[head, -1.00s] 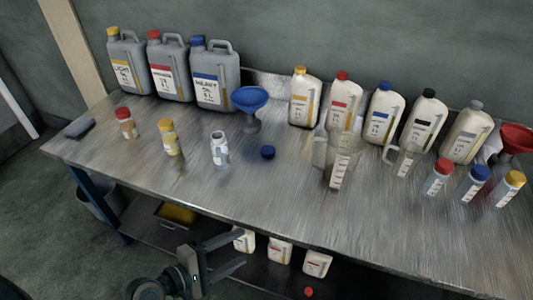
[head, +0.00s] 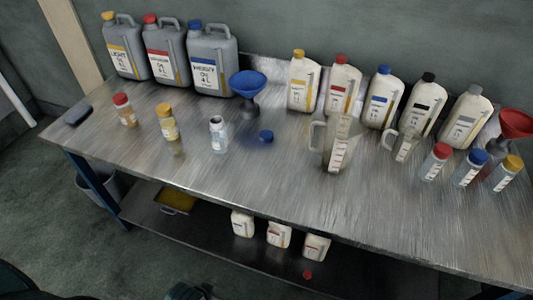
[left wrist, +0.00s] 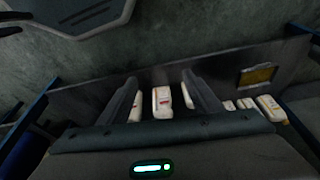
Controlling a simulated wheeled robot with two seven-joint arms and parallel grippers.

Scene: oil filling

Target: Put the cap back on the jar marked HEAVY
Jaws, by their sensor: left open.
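An open, uncapped jar with a pale label (head: 218,136) stands upright on the metal bench, left of centre; its label is too small to read. My right gripper is not seen.
A blue funnel (head: 248,92) stands behind the jar and cap. A yellow-capped jar (head: 168,123) and a red-capped jar (head: 125,111) stand left. A clear measuring jug (head: 338,148) stands right. Large cans and bottles line the back. The bench front (head: 250,180) is clear.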

